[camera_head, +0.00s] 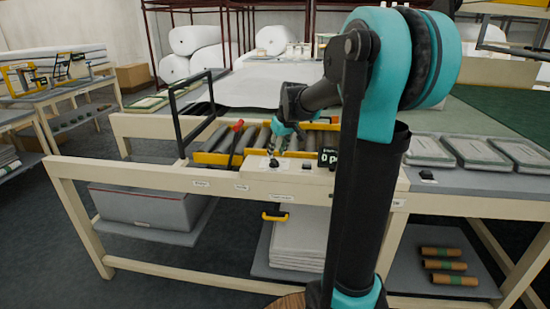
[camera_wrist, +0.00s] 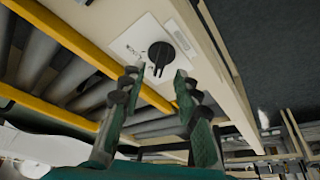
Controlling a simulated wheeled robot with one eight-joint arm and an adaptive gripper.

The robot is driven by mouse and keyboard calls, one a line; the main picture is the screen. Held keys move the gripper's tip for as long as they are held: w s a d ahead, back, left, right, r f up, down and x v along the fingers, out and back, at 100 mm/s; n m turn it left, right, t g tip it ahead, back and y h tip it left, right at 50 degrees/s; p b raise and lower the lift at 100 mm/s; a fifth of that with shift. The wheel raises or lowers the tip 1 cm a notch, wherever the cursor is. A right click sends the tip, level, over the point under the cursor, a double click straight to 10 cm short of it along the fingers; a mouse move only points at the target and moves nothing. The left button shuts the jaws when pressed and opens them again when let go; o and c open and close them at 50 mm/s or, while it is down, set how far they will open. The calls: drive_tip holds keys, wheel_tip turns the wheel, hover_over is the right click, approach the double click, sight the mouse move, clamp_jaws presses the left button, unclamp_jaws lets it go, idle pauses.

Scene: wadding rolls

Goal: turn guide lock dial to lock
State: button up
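The guide lock dial (camera_wrist: 159,53) is a round black knob with a raised grip bar, on a white plate (camera_wrist: 130,46) fixed to the cream beam. My gripper (camera_wrist: 155,84) is open in the wrist view, its two dark, green-padded fingers pointing at the dial. The dial sits between and just beyond the fingertips, and I see no clear contact. In the head view my gripper (camera_head: 277,156) is small and reaches down at the front beam by the rollers. Small print on the plate is too blurred to read.
Grey rollers (camera_wrist: 78,75) in a yellow frame lie beside the dial. A red-handled lever (camera_head: 237,135) and a black upright frame (camera_head: 180,115) stand left of my gripper. A black display (camera_head: 327,158) is to its right. Flat grey packs (camera_head: 480,151) lie further right.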

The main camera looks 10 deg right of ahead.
sight(275, 159)
drive_tip(key=shift+x, duration=1.9)
drive_tip(key=shift+c, duration=0.5)
clamp_jaws()
